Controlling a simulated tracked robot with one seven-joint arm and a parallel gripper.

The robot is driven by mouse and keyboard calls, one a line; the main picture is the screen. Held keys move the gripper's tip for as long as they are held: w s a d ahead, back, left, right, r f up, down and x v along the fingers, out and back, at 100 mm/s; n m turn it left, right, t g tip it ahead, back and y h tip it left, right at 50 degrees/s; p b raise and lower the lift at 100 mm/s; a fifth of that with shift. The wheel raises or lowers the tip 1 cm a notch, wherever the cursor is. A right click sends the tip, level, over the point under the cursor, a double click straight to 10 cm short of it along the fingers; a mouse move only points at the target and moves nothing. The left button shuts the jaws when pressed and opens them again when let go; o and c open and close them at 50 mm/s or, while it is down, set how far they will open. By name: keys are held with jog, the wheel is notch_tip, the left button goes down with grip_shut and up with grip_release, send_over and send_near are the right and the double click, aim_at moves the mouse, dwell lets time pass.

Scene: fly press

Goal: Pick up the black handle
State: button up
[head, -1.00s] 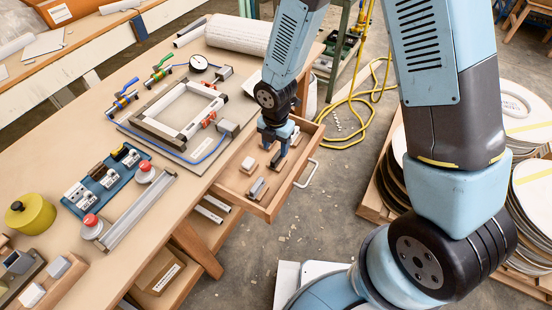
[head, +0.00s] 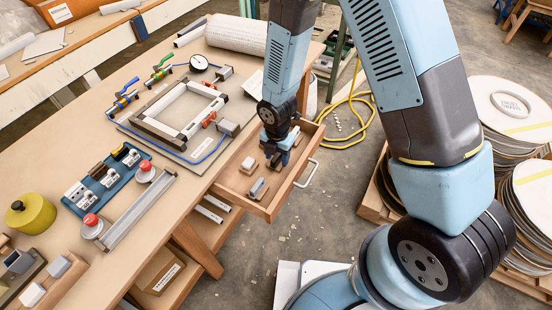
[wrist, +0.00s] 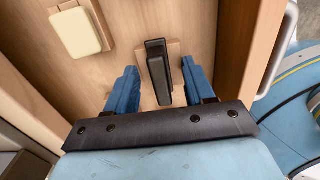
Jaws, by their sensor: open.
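The black handle (wrist: 157,72) stands upright on a light wooden block in the open drawer (head: 247,201). In the head view my gripper (head: 277,157) is down in the drawer and largely hides the handle.
A cream block (wrist: 75,32) lies to the left in the drawer; it also shows in the head view (head: 248,164). Another block with a grey top (head: 258,187) lies near the front. The drawer walls and metal pull (head: 307,174) are close by.

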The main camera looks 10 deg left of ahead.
grip_shut()
dwell(0.3)
jog(key=shift+r, duration=0.15)
